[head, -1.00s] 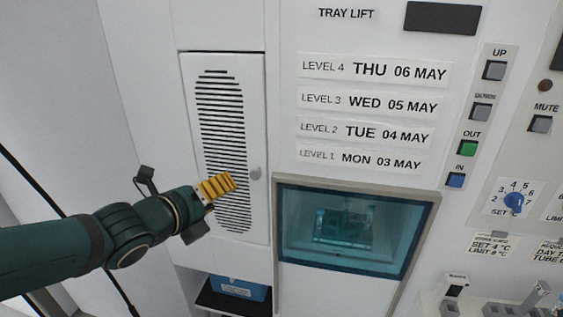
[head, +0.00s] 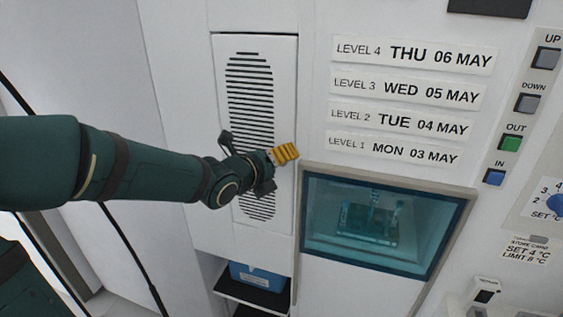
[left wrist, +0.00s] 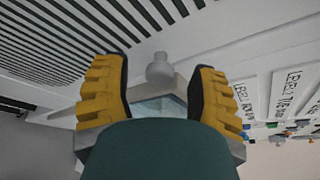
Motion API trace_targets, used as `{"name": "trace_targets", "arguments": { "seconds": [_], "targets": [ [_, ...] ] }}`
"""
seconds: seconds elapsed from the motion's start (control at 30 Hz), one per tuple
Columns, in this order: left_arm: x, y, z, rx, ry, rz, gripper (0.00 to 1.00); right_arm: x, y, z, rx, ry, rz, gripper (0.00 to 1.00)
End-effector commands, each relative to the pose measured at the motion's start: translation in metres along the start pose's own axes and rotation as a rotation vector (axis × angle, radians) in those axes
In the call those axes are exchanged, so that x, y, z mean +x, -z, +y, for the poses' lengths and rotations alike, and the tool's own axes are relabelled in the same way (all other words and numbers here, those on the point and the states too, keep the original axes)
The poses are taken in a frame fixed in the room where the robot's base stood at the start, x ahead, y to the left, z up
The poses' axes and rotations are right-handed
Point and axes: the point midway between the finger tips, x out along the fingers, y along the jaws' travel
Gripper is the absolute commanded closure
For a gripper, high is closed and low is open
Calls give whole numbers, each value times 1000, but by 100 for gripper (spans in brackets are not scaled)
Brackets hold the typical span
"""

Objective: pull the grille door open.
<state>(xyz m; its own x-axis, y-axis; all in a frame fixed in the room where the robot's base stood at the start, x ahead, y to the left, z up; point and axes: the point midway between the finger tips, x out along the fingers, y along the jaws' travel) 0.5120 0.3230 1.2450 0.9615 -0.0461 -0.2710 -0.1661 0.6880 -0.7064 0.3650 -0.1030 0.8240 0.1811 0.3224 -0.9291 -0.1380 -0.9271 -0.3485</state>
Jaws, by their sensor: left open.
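The grille door (head: 285,84) is a tall white panel with rows of dark slots, flush in its frame in the head view. It also shows in the left wrist view (left wrist: 112,28). Its small round grey knob (left wrist: 159,68) shows in the left wrist view, between and beyond the fingertips; in the head view my gripper hides it. My left gripper (head: 285,153) is in front of the door's right edge, its yellow fingers pointing right. In the left wrist view my left gripper (left wrist: 158,88) is open, with a finger on each side of the knob. Contact cannot be told. My right gripper is not in view.
A teal-tinted window (head: 385,222) with a grey frame is right of the door. A blue box (head: 258,276) sits on a dark shelf below it. Level labels (head: 403,90) and buttons (head: 510,143) are to the right.

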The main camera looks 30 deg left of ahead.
Motion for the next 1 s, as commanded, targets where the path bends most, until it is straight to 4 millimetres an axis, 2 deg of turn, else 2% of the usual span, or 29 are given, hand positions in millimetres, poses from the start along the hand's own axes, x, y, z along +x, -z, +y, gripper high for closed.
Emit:
{"name": "trace_targets", "arguments": {
  "seconds": [0.2, 0.47, 0.5, 0.57, 0.6, 0.67, 1.0],
  "targets": [
    [13, 0, 0, -1, -1, 0, 42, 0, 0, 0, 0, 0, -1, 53],
    [14, 0, 0, 0, 0, 0, 42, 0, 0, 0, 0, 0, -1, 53],
    [14, 0, 0, 0, 0, 0, 46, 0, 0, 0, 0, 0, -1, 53],
    [13, 0, 0, 0, 0, 0, 67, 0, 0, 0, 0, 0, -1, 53],
    [13, 0, 0, 0, 0, 0, 81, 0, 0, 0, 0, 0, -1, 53],
    [13, 0, 0, 0, -1, 0, 100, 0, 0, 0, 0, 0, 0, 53],
    [14, 0, 0, 4, 5, 7, 100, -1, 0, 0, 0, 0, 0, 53]
  ]
}}
